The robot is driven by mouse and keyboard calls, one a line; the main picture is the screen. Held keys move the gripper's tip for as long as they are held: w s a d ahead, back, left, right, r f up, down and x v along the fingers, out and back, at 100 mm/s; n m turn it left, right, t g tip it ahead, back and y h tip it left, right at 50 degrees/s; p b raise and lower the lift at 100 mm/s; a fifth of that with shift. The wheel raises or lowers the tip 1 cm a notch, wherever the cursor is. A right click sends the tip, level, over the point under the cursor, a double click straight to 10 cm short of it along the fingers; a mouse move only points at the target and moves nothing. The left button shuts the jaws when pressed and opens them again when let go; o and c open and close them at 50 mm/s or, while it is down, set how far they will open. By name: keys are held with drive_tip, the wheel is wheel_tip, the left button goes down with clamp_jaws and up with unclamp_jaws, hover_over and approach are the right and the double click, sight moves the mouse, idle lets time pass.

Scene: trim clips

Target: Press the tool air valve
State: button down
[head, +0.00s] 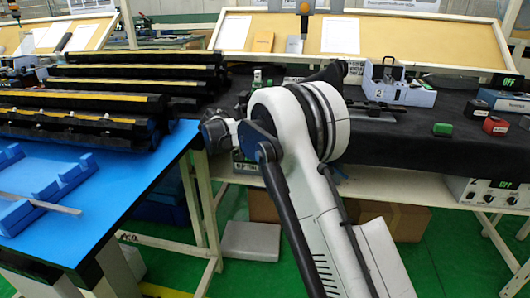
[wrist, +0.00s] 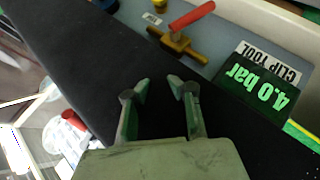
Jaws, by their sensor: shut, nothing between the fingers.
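The tool air valve (wrist: 178,42) shows in the wrist view as a brass body with a red lever (wrist: 192,16), on a grey-blue panel beyond my fingertips. The lever slants up to the right. A green display reading 4.0 bar (wrist: 258,88), with a CLIP TOOL label, sits to the right of the valve. My gripper (wrist: 158,86) is shut and empty, and its fingertips are apart from the valve. In the head view my arm covers the middle of the bench. I cannot make out the valve or the gripper there.
The dark bench top (head: 400,135) carries a blue-grey fixture (head: 400,92), a green-topped block (head: 442,129) and a red-topped block (head: 495,125) on the right. A blue table (head: 120,185) and racks of black trim strips (head: 90,110) stand on the left.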

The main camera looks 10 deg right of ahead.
idle(0.3)
drive_tip(key=s+d+r+y, duration=0.25)
drive_tip(key=s+r, duration=0.25)
drive_tip(key=s, duration=0.3)
drive_tip(key=s+d+r+n+y, duration=0.1)
drive_tip(key=s+d+r, duration=0.25)
drive_tip(key=s, duration=0.45)
drive_tip(key=s+d+r+y, duration=0.2)
drive_tip(key=s+r, duration=0.3)
drive_tip(key=s, duration=0.4)
drive_tip(key=s+a+f+t+y, duration=0.1)
drive_tip(key=s+f+y, duration=0.15)
drive_tip(key=s, duration=1.05)
drive_tip(key=s+f+t+y, duration=0.2)
drive_tip(key=s+f, duration=0.2)
drive_tip(key=s, duration=0.9)
wheel_tip(320, 180, up, 13)
drive_tip(key=p, duration=1.3)
drive_tip(key=shift+s+a, duration=0.15)
drive_tip(key=shift+a, duration=0.05)
